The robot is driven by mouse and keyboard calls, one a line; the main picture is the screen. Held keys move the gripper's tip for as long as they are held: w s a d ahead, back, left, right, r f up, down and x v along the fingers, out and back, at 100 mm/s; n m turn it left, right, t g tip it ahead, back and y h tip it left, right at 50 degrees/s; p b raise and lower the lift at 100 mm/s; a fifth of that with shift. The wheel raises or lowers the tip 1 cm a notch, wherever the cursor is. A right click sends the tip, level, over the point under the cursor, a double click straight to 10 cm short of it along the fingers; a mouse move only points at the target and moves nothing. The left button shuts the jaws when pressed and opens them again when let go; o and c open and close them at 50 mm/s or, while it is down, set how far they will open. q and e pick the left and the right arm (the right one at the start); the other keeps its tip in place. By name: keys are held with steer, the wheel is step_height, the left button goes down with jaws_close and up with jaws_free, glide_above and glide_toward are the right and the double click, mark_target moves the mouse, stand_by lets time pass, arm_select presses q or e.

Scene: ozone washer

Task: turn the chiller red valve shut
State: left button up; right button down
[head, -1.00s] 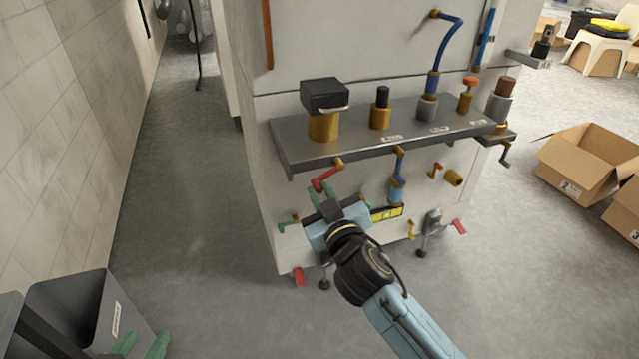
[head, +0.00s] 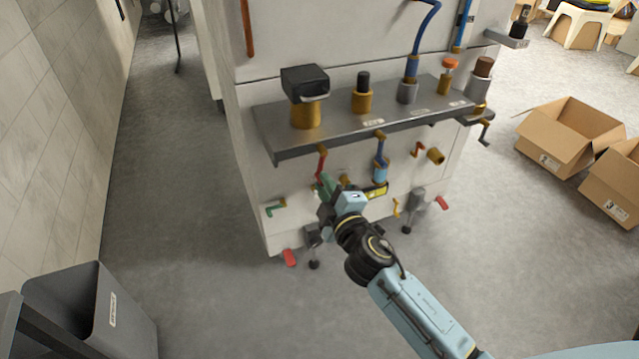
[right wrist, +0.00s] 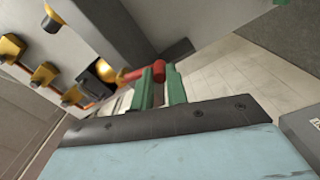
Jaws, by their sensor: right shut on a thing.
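The chiller's red valve handle (head: 321,165) hangs nearly straight down from its brass pivot, under the front edge of the grey shelf. My right gripper (head: 325,184) has its green fingers at the handle's lower end and is shut on it. In the right wrist view the red handle (right wrist: 136,75) reaches to the green fingertips of my right gripper (right wrist: 162,78). The fingers hide part of the handle's end. My left gripper is not in view.
The grey shelf (head: 340,132) with several fittings juts out above the handle. A blue valve (head: 380,160) hangs to the right, and a green handle (head: 275,207) sits lower left. A grey bin (head: 85,310) stands bottom left, and open boxes (head: 570,135) stand right.

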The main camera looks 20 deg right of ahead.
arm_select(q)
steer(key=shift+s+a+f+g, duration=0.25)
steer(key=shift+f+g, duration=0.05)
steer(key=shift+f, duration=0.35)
arm_select(e)
steer(key=shift+d+n, duration=0.65)
steer(key=shift+n, duration=0.55)
steer(key=c, duration=1.4)
jaws_free()
